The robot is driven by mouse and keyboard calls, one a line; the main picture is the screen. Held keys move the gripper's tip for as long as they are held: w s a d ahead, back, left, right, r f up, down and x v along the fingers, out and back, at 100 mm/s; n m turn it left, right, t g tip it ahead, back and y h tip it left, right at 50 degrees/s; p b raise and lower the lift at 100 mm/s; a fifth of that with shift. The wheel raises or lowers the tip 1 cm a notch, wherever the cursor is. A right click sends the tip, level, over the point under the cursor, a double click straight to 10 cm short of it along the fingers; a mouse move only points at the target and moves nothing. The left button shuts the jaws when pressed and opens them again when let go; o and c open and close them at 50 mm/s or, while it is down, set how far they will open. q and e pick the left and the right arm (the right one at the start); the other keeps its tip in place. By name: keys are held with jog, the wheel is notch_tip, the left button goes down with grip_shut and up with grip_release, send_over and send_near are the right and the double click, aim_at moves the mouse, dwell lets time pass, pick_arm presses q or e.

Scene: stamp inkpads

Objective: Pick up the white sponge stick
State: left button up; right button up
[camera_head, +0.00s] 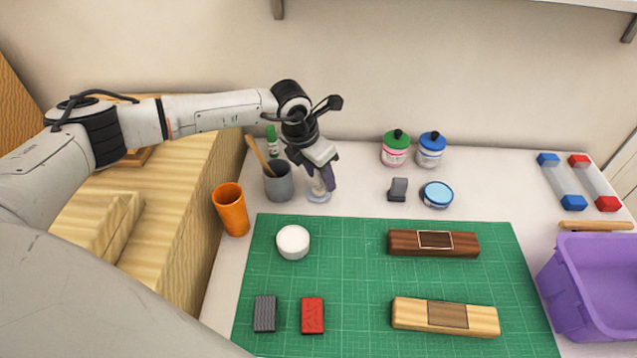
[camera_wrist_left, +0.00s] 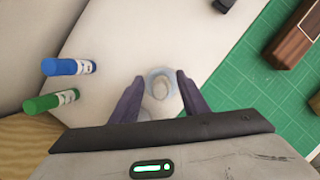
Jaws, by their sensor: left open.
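The white sponge stick (camera_head: 317,186) appears as a pale upright shape in a small clear round holder (camera_head: 319,197), behind the green mat. It is partly hidden by my gripper in the head view. My left gripper (camera_head: 327,182) is open and points down over it. In the left wrist view, the stick's pale rounded top (camera_wrist_left: 160,89) lies between the two dark purple fingers of the gripper (camera_wrist_left: 155,92), with a gap on each side. My right gripper is not in view.
A grey cup (camera_head: 279,184) with a wooden stick stands close left of the holder, and an orange cup (camera_head: 232,212) is nearer. A green mat (camera_head: 345,275) holds a white round pot (camera_head: 293,242) and blocks.

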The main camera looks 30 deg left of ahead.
pick_arm(q)
jog(key=shift+x, duration=1)
jog(key=shift+c, duration=0.2)
grip_shut()
jog(key=shift+r, duration=0.15)
